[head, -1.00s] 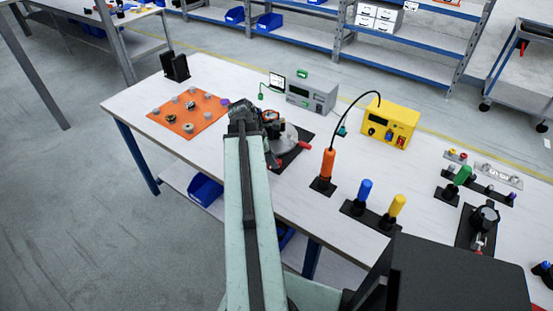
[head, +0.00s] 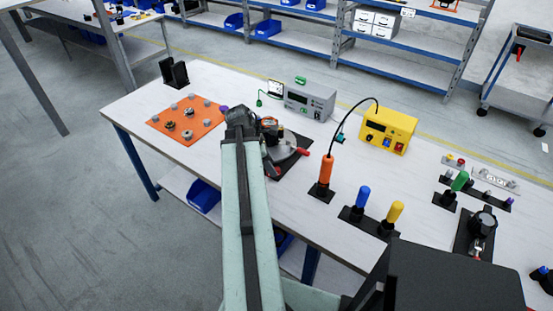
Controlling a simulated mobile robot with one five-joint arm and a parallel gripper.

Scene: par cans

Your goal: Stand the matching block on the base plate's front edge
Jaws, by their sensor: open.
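My gripper (head: 240,118) is at the far end of my pale green arm, over the workbench. It is seen from behind, and its fingertips are largely hidden. It is open, and I see nothing held. A grey and black device (head: 283,149) with a red handle stands on a dark base plate (head: 289,169), just right of my gripper and partly hidden by my arm. An orange plate (head: 168,124) with several small grey and dark round parts lies to the left. Two dark upright pieces (head: 174,72) stand at the bench's far left corner. I cannot tell which thing is the matching block.
A grey instrument (head: 311,101) and a yellow box (head: 389,131) stand at the back. An orange-handled tool (head: 326,170), a blue-handled tool (head: 362,196) and a yellow-handled tool (head: 395,213) stand upright to the right. Bare bench (head: 210,78) shows behind the orange plate.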

